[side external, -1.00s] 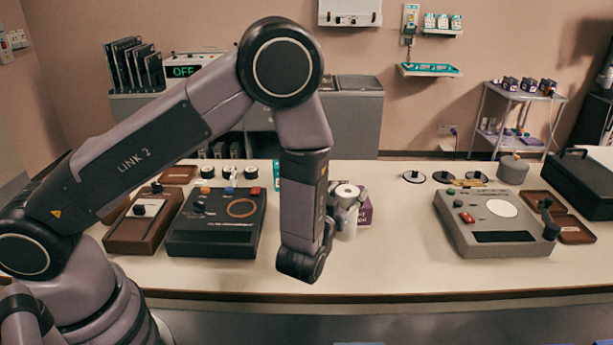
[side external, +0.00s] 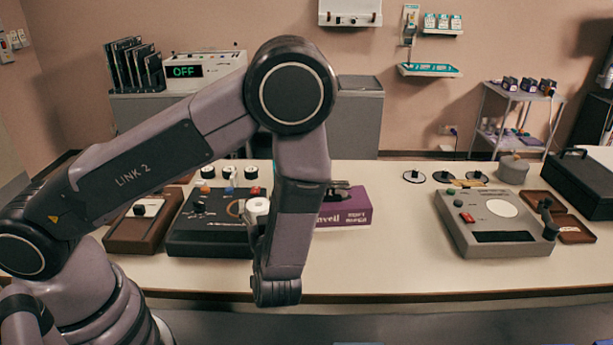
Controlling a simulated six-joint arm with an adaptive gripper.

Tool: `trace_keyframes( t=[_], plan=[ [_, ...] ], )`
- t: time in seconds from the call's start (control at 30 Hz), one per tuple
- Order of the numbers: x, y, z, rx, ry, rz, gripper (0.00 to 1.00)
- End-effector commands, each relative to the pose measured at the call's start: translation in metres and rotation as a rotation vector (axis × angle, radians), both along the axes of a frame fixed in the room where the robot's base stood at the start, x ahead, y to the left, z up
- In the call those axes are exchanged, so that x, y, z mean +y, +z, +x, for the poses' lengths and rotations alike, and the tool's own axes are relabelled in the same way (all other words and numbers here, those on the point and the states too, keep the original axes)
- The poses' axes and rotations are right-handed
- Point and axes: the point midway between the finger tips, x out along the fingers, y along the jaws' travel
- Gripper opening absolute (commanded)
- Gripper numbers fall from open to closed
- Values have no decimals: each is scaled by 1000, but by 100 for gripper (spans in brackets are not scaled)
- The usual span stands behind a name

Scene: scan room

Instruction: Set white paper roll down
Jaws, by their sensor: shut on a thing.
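The white paper roll (side external: 257,207) is upright, just left of my forearm, in front of the right part of the dark control box (side external: 208,240). My gripper (side external: 254,226) is shut on the roll; a small grey part of its fingers shows at the roll's lower side. My wrist and forearm hide most of the gripper and the roll's lower part. I cannot tell whether the roll's base touches anything.
A purple box (side external: 345,211) with a dark object on top stands right of my forearm. A brown-based device (side external: 143,223) is at left and a grey console (side external: 493,224) at right. The table (side external: 390,255) is clear between the purple box and grey console.

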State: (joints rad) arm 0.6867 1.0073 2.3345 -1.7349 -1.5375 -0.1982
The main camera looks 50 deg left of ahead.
Motion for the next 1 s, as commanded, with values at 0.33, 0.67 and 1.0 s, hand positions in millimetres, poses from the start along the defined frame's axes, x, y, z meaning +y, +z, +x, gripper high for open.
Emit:
trace_keyframes(
  t=[0.33, 0.67, 1.0],
  plan=[
    [-3, -55, 56, 1, 0, 2, 9],
    [-4, -90, 66, 3, -2, 3, 9],
    [-4, -97, 66, 1, -2, 0, 9]
  ],
)
